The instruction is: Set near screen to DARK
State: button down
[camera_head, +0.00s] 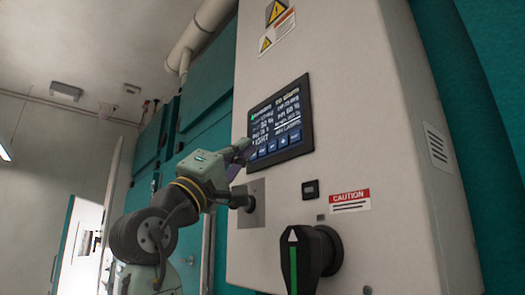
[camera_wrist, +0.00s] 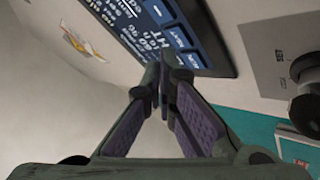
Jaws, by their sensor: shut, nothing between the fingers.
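The near screen (camera_head: 280,120) is a dark panel with white text and a row of blue buttons along its bottom edge, set in a pale cabinet front. In the wrist view the screen (camera_wrist: 150,25) fills the top middle, with blue buttons and partly legible text seen at a slant. My gripper (camera_head: 243,148) is at the screen's lower left edge. In the wrist view my gripper (camera_wrist: 165,85) has its fingertips together, with nothing between them, close by the row of blue buttons. I cannot tell whether the tips touch the screen.
Below the screen are a metal plate with a dark knob (camera_head: 243,202), a small black socket (camera_head: 310,189), a caution label (camera_head: 350,200) and a large black rotary switch (camera_head: 308,258) with a green stripe. Teal cabinets (camera_head: 208,115) stand behind. Open floor space lies left.

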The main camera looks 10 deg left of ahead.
jog(key=shift+w+d, duration=0.1)
jog(key=shift+w+d, duration=0.2)
jog(key=shift+w, duration=0.05)
jog(key=shift+w+d, duration=0.15)
jog(key=shift+w, duration=0.1)
dwell(1.0)
jog(key=shift+s, duration=0.1)
jog(key=shift+s+a, duration=0.4)
jog(key=shift+s, duration=0.15)
jog(key=s+a, duration=0.1)
jog(key=s, duration=0.1)
jog(key=s+a, duration=0.2)
dwell(0.5)
jog(key=shift+w, duration=0.1)
dwell(2.4)
